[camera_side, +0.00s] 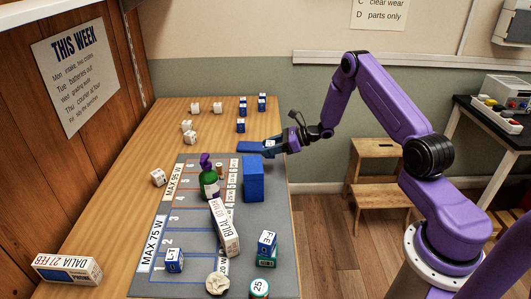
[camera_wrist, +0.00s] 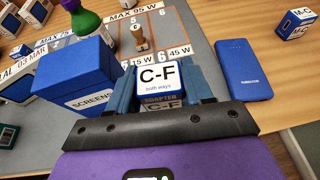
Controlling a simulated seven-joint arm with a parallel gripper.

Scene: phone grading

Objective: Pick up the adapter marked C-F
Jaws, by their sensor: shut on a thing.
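The adapter marked C-F (camera_wrist: 158,80) is a small blue block with a white label on top reading "C-F both ways". My gripper (camera_wrist: 161,90) is shut on it, with one blue finger on each side. In the side view my gripper (camera_side: 273,146) is near the right edge of the table, behind the tall blue box, and the adapter's white top (camera_side: 271,142) shows small between the fingers. Whether its underside touches the table is hidden.
A blue box marked SCREENS (camera_wrist: 78,78) stands close left of my gripper. A flat blue power bank (camera_wrist: 243,70) lies to the right. A wooden stamp (camera_wrist: 141,38) and a green bottle (camera_side: 209,182) stand on the grey mat (camera_side: 185,218). An M-C adapter (camera_wrist: 297,23) sits farther off.

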